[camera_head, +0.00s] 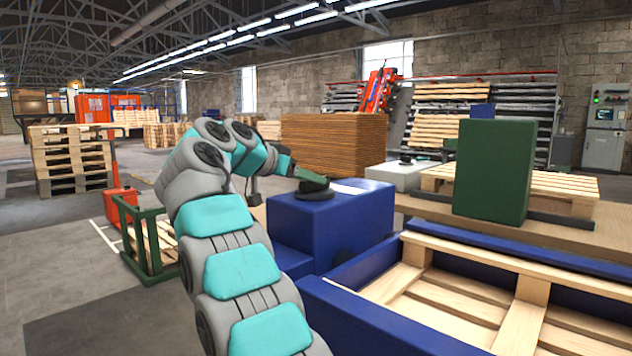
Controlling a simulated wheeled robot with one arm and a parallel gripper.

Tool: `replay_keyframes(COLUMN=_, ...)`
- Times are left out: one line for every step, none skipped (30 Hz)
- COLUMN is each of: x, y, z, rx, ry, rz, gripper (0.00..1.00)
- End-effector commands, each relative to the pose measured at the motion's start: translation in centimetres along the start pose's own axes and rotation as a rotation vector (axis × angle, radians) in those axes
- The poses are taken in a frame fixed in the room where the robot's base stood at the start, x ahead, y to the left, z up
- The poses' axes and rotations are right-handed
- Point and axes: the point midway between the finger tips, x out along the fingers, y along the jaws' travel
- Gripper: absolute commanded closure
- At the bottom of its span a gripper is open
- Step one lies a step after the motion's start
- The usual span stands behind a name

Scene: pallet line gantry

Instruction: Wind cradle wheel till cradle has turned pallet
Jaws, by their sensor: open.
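A black round wheel (314,190) lies flat on top of a blue housing (345,222) in the middle of the view. My gripper (306,180) is at the wheel, at the end of my arm reaching in from the front. Its jaws are open, but the fingers are small here and I cannot tell whether they touch the wheel. A dark green piece shows just above the wheel. A wooden pallet (532,315) lies flat in a blue-sided frame (375,325) at the right front, which looks like the cradle. My arm hides part of the housing's left side.
A tall green box (494,172) stands behind the blue frame, by another pallet (578,186). A pale housing with a dark top (398,177) is behind the wheel. A green open frame (148,248) stands at left. Floor is free at far left.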

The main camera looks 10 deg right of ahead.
Motion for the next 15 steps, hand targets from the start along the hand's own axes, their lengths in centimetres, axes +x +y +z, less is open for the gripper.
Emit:
replay_keyframes(x=0.7, y=0.0, z=0.0, rx=-0.002, ry=-0.001, rz=-0.001, gripper=0.43)
replay_keyframes(x=1.0, y=0.0, z=0.0, rx=-0.003, ry=-0.001, rz=-0.001, gripper=0.43)
replay_keyframes(x=1.5, y=0.0, z=0.0, rx=-0.002, ry=-0.001, rz=-0.001, gripper=0.43)
replay_keyframes(x=1.8, y=0.0, z=0.0, rx=-0.001, ry=-0.002, rz=0.0, gripper=0.43)
replay_keyframes(x=2.1, y=0.0, z=0.0, rx=-0.001, ry=-0.002, rz=0.0, gripper=0.43)
replay_keyframes(x=2.4, y=0.0, z=0.0, rx=0.0, ry=-0.002, rz=0.0, gripper=0.43)
replay_keyframes(x=2.5, y=0.0, z=0.0, rx=0.0, ry=-0.002, rz=0.0, gripper=0.43)
replay_keyframes(x=2.6, y=0.0, z=0.0, rx=0.0, ry=-0.002, rz=0.0, gripper=0.43)
replay_keyframes(x=2.8, y=0.0, z=0.0, rx=0.0, ry=-0.001, rz=-0.001, gripper=0.43)
replay_keyframes(x=2.8, y=0.0, z=0.0, rx=0.0, ry=-0.001, rz=-0.001, gripper=0.43)
replay_keyframes(x=2.9, y=0.0, z=0.0, rx=0.0, ry=-0.001, rz=-0.001, gripper=0.43)
replay_keyframes(x=2.9, y=0.0, z=0.0, rx=0.0, ry=-0.001, rz=-0.001, gripper=0.43)
replay_keyframes(x=2.9, y=0.0, z=0.0, rx=0.0, ry=-0.001, rz=-0.001, gripper=0.43)
replay_keyframes(x=2.9, y=0.0, z=0.0, rx=0.0, ry=0.0, rz=-0.001, gripper=0.43)
replay_keyframes(x=2.9, y=0.0, z=0.0, rx=0.0, ry=0.0, rz=-0.001, gripper=0.43)
